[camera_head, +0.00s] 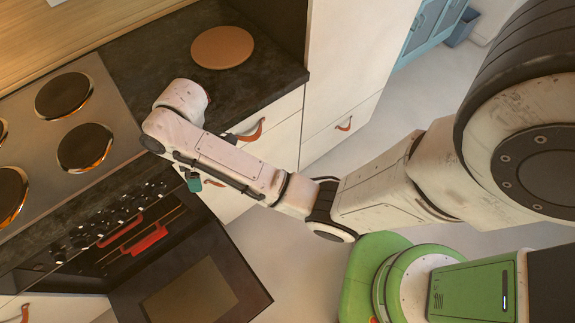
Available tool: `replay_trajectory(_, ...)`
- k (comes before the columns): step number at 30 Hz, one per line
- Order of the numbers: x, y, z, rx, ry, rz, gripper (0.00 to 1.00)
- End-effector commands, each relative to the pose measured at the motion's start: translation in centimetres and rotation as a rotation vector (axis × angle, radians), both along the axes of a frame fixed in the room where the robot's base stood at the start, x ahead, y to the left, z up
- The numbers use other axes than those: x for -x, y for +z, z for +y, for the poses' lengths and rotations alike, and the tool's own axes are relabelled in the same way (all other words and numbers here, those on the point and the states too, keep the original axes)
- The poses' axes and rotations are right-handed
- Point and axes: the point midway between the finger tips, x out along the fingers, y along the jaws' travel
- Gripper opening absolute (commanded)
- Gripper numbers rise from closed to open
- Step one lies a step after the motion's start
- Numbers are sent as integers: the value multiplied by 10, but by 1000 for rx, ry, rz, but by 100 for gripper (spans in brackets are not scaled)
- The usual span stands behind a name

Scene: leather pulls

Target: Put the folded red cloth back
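A red, flat piece (146,242) lies inside the open oven at the lower left. It may be the folded red cloth, but it is small and its folds are unclear. My arm reaches in from the right, and its far end (180,100) is above the counter edge, between the stove and the drawers. My gripper's fingers do not show clearly. A small teal piece (193,181) pokes out below my forearm; I cannot tell whether it belongs to my gripper. What the gripper holds, if anything, is hidden.
The oven door (190,290) hangs open. The stove (70,130) has several round burners. A round brown board (222,47) lies on the dark counter (270,75). Drawers have red-brown leather pulls (251,131). Open floor (420,95) lies at the right, with a blue cabinet (432,25) beyond.

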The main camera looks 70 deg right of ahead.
Motion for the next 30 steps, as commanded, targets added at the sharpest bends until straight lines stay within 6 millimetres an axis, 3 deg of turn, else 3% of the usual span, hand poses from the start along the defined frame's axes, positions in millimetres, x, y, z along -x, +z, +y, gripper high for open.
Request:
replay_trajectory(2, 36, -15, 13, -10, -80, 19, 94)
replay_trajectory(6, 102, -30, 18, 8, -249, 48, 94)
replay_trajectory(12, 186, -31, -1, 83, -457, 73, 94)
replay_trajectory(15, 212, -26, -12, 118, -522, 74, 94)
replay_trajectory(21, 230, -20, -22, 147, -572, 70, 94)
replay_trajectory(30, 230, -24, -22, 146, -573, 71, 94)
